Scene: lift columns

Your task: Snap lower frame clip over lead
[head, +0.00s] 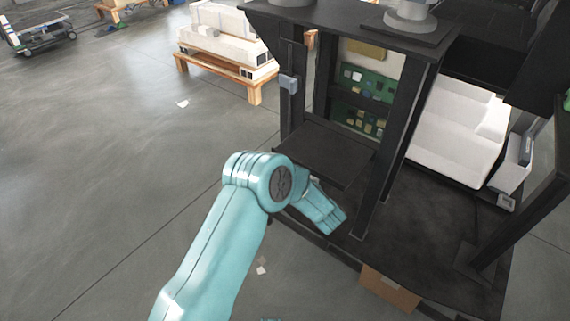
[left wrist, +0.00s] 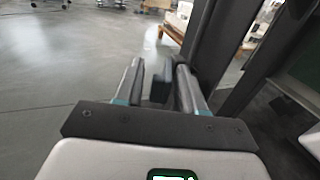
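A black frame (head: 404,120) stands at the right in the head view, with a small grey clip-like block (head: 289,84) on its left post. I cannot make out the lead. My right gripper is out of view.
Green circuit boards (head: 368,84) sit inside the frame. A brown piece (head: 390,290) lies at the base's front edge. A wooden pallet (head: 225,72) with white units stands behind. The grey floor at left is mostly clear.

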